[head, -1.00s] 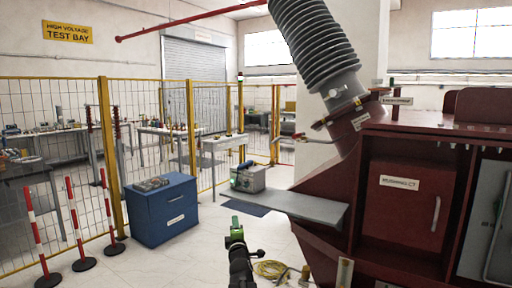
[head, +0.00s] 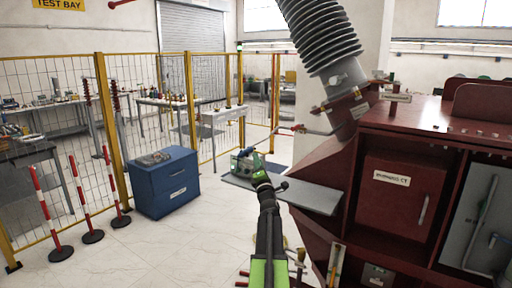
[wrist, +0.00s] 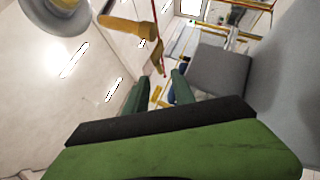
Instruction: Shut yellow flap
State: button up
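My gripper (head: 262,180) reaches forward in the head view, near the grey shelf (head: 315,195) on the left side of the dark red transformer cabinet (head: 400,240). In the wrist view, the two dark green fingers (wrist: 157,90) stand apart with nothing visible between them. A yellow-orange elongated piece (wrist: 128,26) shows above and left of the fingers, apart from them, near a grey round part (wrist: 62,14). I cannot tell for sure whether this piece is the yellow flap or how far open it is. No yellow flap is clear in the head view.
A ribbed grey bushing (head: 322,40) rises from the cabinet. A blue drawer box (head: 168,185) stands left, beside yellow-framed mesh fencing (head: 150,110). Red-and-white posts (head: 85,200) stand at far left.

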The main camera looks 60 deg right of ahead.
jog(key=p+x, duration=0.1)
jog(key=x, duration=0.5)
jog(key=shift+w+d+p, duration=0.1)
jog(key=shift+p, duration=0.25)
grip_shut()
